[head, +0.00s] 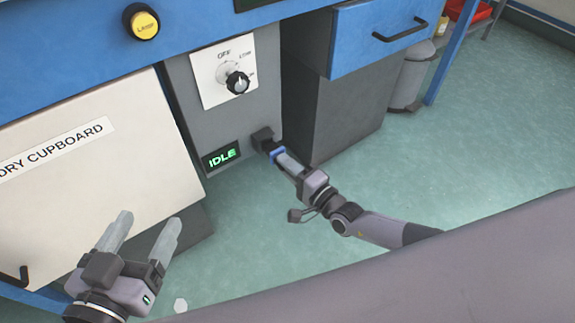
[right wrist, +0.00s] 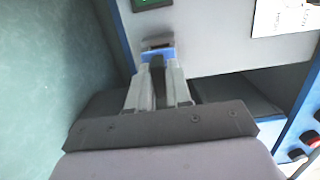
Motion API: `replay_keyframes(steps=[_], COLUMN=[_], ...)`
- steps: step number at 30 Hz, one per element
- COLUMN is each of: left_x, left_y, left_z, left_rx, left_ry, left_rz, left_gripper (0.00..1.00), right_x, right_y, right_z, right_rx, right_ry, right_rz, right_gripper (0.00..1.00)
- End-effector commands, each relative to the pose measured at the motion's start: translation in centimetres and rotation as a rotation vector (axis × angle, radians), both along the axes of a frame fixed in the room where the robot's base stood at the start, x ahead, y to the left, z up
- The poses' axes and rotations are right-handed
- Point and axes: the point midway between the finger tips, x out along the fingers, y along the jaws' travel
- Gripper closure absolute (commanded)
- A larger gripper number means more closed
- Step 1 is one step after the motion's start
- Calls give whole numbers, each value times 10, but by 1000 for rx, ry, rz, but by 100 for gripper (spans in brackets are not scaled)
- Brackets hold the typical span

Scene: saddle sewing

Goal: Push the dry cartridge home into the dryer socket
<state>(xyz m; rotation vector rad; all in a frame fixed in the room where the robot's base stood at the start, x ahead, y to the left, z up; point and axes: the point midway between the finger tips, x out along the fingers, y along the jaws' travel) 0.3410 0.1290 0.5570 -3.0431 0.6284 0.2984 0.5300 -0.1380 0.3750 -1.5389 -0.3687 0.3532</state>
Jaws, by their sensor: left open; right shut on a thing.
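The dry cartridge shows as a dark body with a blue band (head: 277,154) in the head view. Its blue part also shows in the right wrist view (right wrist: 158,54). My right gripper (head: 286,161) is shut on it, with the fingers (right wrist: 158,70) on either side of a dark part. The dryer socket (head: 262,138) is a dark block low on the grey panel. The cartridge's front end is at the socket; how deep it sits is hidden. My left gripper (head: 146,228) is open and empty in front of the cupboard door.
The green-lit IDLE display (head: 221,155) is left of the socket, and a knob (head: 237,82) is above it. The dry cupboard door (head: 80,165) is at left. A blue drawer (head: 375,35) and grey cabinet stand at right. The floor (head: 450,130) is clear at right.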

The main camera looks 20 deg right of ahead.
Motion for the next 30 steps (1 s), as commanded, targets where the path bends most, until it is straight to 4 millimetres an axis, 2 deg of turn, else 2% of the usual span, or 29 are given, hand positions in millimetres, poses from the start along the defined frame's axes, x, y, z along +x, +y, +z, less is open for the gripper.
replay_keyframes(steps=[11, 30], left_x=[0, 0], left_y=[0, 0], left_z=[0, 0], left_rx=[0, 0], left_ry=[0, 0], left_rz=[0, 0], left_gripper=[29, 29], right_x=[0, 13], right_y=[0, 5], right_z=[0, 0], right_rx=[0, 1], right_ry=[-1, -2], right_rz=[-1, 0], right_gripper=[100, 100])
